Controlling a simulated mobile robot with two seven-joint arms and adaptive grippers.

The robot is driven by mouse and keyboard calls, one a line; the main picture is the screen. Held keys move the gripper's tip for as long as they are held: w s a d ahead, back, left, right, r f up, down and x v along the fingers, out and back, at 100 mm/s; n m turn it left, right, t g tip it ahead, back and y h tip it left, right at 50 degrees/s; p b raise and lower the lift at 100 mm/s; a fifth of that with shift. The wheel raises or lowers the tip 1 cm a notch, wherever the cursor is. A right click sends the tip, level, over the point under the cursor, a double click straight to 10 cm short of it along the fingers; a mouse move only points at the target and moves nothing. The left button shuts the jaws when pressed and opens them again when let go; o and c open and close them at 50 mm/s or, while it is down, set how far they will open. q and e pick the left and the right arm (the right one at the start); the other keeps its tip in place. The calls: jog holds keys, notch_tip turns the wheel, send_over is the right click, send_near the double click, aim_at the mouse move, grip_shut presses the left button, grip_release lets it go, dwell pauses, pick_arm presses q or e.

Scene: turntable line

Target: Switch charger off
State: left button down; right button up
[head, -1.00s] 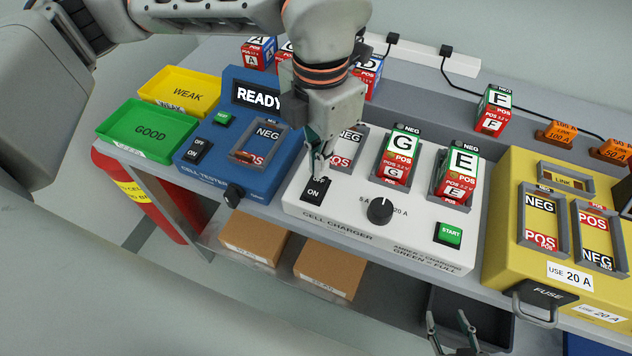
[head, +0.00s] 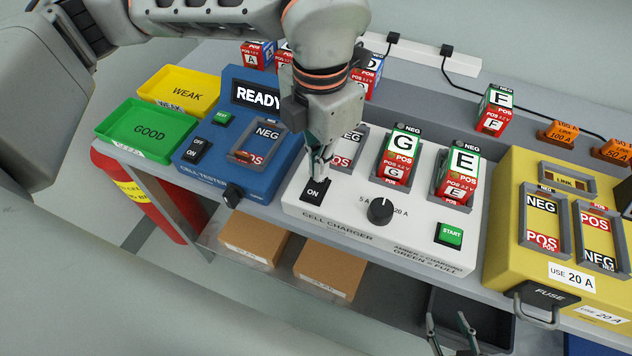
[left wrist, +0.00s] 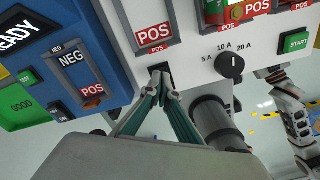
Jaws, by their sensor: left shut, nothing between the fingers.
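The white cell charger (head: 345,222) stands on the bench, and it also shows in the left wrist view (left wrist: 200,50). Its black rocker switch (head: 313,193) is at its left front, with ON readable on the near half. The far half is covered by my left gripper (head: 318,176), which is shut and empty with its tips at the switch. In the left wrist view the shut fingertips (left wrist: 160,82) sit over the dark switch, hiding most of it; contact is hard to judge. My right gripper (head: 449,322) is open and empty at the bottom edge, in front of the bench.
Cells G (head: 398,158) and E (head: 457,175) stand in charger slots; the left slot is empty. The charger's dial (head: 380,211) and green START button (head: 449,234) are right of the switch. The blue cell tester (head: 215,165) is close on the left, the yellow fuse box (head: 510,220) on the right.

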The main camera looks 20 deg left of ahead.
pick_arm(q)
jog(key=shift+f, duration=0.7)
pick_arm(e)
jog(key=shift+s+f, duration=0.25)
jog(key=shift+f, duration=0.2)
pick_arm(q)
jog(key=shift+r+p, duration=0.9)
jog(key=shift+r, duration=1.05)
jog(key=shift+r+p, duration=0.95)
jog(key=shift+r, duration=0.7)
pick_arm(e)
jog(key=w+r, duration=0.3)
jog(key=r, duration=0.3)
jog(key=shift+r+t, duration=0.35)
jog(key=shift+t, duration=0.05)
pick_arm(q)
jog(key=shift+f, duration=0.1)
pick_arm(e)
jog(key=shift+f, duration=0.15)
